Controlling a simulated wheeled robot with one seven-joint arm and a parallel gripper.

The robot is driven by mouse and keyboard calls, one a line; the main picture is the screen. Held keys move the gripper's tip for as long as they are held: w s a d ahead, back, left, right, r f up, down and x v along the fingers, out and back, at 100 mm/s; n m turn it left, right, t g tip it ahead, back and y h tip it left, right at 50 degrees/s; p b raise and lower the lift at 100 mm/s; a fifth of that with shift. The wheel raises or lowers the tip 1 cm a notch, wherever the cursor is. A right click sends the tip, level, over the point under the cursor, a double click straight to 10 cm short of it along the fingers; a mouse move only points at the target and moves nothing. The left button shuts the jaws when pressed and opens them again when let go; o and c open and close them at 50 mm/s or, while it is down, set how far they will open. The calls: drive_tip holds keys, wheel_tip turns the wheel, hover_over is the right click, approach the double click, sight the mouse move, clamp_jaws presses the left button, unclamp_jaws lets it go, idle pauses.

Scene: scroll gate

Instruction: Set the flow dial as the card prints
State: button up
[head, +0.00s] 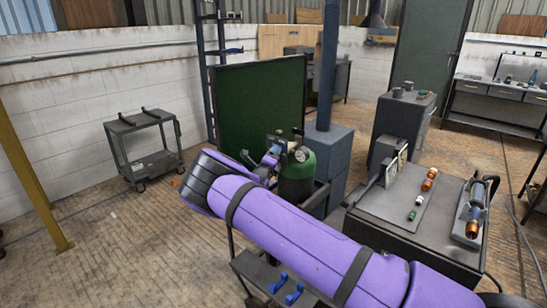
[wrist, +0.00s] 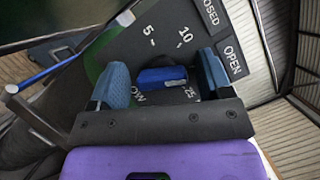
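The flow dial is a dark panel (wrist: 135,50) in the wrist view, with white marks 5, 10 and what looks like 25, and partly hidden lettering. A blue knob (wrist: 162,77) stands at its middle. My gripper (wrist: 163,66) is open, with one blue fingertip on each side of the knob. A gap shows on the left; contact on the right is unclear. In the head view, my gripper (head: 270,160) is beside the green cylinder (head: 297,178) and its round gauge (head: 301,154). A small pale card (head: 402,158) stands on the right-hand bench; its print is unreadable.
CLOSED (wrist: 208,12) and OPEN (wrist: 233,60) labels sit right of the dial. A blue-handled rod (wrist: 45,73) is at left. In the head view, a dark green screen (head: 258,100) stands behind the cylinder, and the bench (head: 365,225) holds small fittings.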

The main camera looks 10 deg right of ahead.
drive_tip(key=v, duration=1)
drive_tip(key=shift+s+a, duration=0.2)
drive_tip(key=shift+s, duration=0.15)
